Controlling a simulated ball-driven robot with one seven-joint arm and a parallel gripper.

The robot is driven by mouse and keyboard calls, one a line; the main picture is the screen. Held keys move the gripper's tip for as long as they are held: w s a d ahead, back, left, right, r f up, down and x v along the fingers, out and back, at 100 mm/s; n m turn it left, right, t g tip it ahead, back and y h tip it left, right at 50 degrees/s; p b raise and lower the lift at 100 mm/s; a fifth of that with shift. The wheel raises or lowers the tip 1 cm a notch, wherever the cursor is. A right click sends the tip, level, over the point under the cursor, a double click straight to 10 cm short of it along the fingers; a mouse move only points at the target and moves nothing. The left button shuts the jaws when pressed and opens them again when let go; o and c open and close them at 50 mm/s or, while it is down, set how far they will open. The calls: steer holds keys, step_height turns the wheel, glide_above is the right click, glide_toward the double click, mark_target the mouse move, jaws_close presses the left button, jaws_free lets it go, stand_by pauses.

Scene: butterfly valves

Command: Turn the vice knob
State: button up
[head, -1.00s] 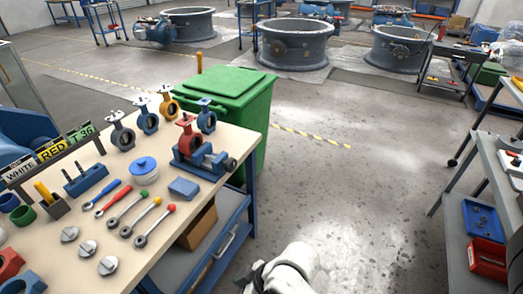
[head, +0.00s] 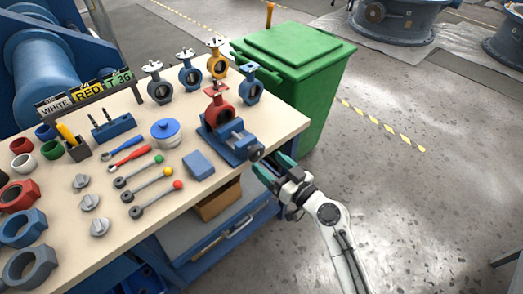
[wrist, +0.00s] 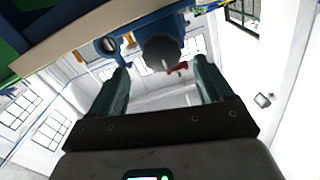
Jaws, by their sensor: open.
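The blue vice (head: 231,139) stands near the right edge of the workbench with a red butterfly valve (head: 219,112) upright in it. Its dark round knob (head: 256,153) sticks out past the bench's right edge. My gripper (head: 271,166), with teal fingers, is open just beside and slightly below the knob in the head view. In the wrist view, the knob (wrist: 163,50) appears dark and round beyond the fingertips, roughly between them. The open gripper (wrist: 161,75) holds nothing. I cannot tell whether a fingertip touches the knob.
The wooden-topped workbench (head: 120,225) carries wrenches, valve bodies, a blue block (head: 198,165) and a blue-lidded round container (head: 166,132). A green bin (head: 300,75) stands close behind the bench's right side.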

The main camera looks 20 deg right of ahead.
mark_target(258, 156)
steer(key=shift+p+x, duration=0.35)
steer(key=shift+x, duration=2.45)
steer(key=shift+a, duration=0.15)
steer(key=shift+c, duration=0.2)
steer(key=shift+s, duration=0.1)
steer(key=c, duration=1)
